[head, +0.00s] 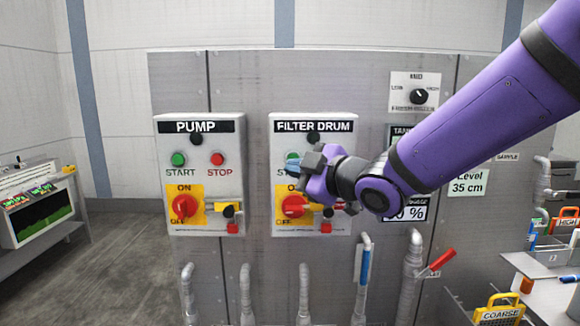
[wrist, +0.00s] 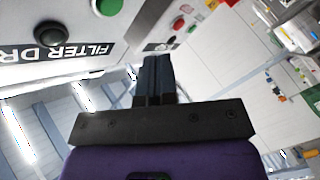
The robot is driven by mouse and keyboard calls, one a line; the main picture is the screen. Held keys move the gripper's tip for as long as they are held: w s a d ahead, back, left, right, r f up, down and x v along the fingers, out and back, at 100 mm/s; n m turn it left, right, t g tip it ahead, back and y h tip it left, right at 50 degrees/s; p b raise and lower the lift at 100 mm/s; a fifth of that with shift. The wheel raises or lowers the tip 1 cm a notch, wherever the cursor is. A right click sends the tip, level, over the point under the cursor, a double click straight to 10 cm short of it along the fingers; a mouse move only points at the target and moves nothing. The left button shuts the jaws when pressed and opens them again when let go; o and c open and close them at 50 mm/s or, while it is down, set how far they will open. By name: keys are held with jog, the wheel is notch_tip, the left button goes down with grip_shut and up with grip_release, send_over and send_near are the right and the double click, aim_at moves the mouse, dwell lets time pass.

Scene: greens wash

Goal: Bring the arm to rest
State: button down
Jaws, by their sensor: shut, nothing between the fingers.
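My purple arm (head: 475,120) reaches in from the upper right in the head view. My gripper (head: 296,169) is in front of the FILTER DRUM box (head: 283,143), over its button row. In the wrist view my gripper (wrist: 157,62) has its dark fingers together with nothing between them. The green START button (wrist: 108,5) shows beside the fingers there. In the head view the gripper covers most of the button area, and the FILTER DRUM STOP button is hidden. I cannot tell if the fingers touch the box.
The PUMP box (head: 199,141) stands to the left on the grey panel (head: 240,90). Red switch handles (head: 293,205) and pipes (head: 304,285) are below. Open floor (head: 115,270) lies left.

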jog(key=s+d+m+h, duration=0.3)
jog(key=d+m+h, duration=0.2)
jog(key=d, duration=0.4)
jog(key=s+d+m+h, duration=0.3)
jog(key=d+m+h, duration=0.15)
jog(key=d, duration=0.55)
jog(key=s+d+f+m+g+h, duration=0.1)
jog(key=s+d+f+m+g, duration=0.1)
jog(key=s, duration=0.7)
jog(key=s+d+f+m+g+h, duration=0.1)
jog(key=s+d+f+m+g, duration=0.1)
jog(key=s+d+m+g, duration=0.3)
jog(key=s+m, duration=0.2)
jog(key=s, duration=0.2)
jog(key=shift+s+d, duration=0.2)
